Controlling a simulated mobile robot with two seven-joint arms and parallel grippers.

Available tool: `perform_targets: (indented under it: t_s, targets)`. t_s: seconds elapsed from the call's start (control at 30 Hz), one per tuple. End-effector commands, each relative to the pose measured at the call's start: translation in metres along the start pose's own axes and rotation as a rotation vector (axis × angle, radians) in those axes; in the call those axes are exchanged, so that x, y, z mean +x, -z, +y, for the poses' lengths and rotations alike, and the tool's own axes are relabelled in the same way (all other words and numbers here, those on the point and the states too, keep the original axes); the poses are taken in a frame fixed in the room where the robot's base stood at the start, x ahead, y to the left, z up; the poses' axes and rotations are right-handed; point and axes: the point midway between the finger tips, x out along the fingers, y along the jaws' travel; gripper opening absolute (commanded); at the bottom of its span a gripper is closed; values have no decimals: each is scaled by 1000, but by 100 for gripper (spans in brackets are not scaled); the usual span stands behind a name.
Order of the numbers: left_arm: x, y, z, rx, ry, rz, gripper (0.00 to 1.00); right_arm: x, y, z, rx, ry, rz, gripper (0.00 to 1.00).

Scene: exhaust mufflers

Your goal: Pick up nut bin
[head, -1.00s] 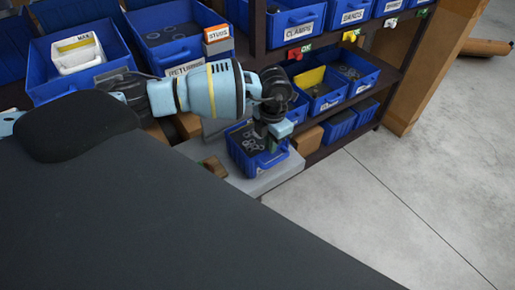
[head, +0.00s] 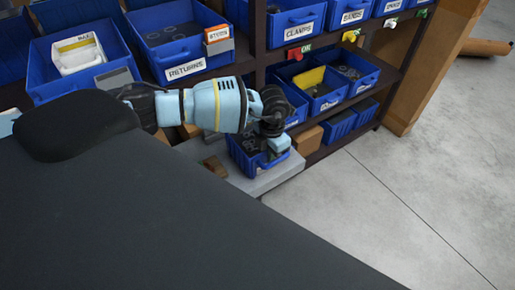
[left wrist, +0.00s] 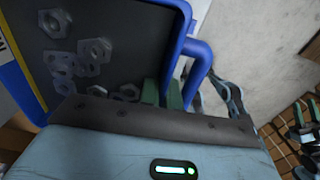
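The nut bin (head: 243,160) is a small blue bin with metal nuts in it. It stands on a grey ledge at the front of the shelf in the head view. In the left wrist view the bin (left wrist: 181,28) fills the upper left, with several hex nuts on its dark floor. My left gripper (head: 276,152) is at the bin's right side. Its two green fingers (left wrist: 163,94) straddle the blue wall, close together, one inside and one outside, and look shut on it. The fingertips are partly hidden in the head view. My right gripper is not in view.
The grey ledge (head: 265,183) carries the bin. Larger blue bins, one labelled RETURNS (head: 187,69), stand behind my left arm. A cardboard box (head: 307,139) is just right of the nut bin. Clear concrete floor (head: 400,200) lies to the right.

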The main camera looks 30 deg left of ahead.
Motion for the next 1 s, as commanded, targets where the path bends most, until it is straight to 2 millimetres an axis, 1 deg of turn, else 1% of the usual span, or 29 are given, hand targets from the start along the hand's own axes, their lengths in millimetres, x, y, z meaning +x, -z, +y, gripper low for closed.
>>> perform_targets:
  t_s: [0.33, 0.43, 0.57, 0.8, 0.9, 1.0]
  targets:
    - [-2, -1, 0, 0, 0, -2, 0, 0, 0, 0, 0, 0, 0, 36]
    - [-8, -1, 0, 0, -1, -3, 0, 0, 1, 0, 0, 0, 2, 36]
    - [-28, -2, 0, 0, -1, -7, 0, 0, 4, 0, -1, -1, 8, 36]
    - [-73, -1, 0, 0, -1, -6, 0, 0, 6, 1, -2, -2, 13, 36]
    - [-87, -1, 0, 1, 0, -5, 0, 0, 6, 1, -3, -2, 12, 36]
    - [-96, -1, 0, 0, 0, -4, 0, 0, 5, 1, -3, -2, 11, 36]
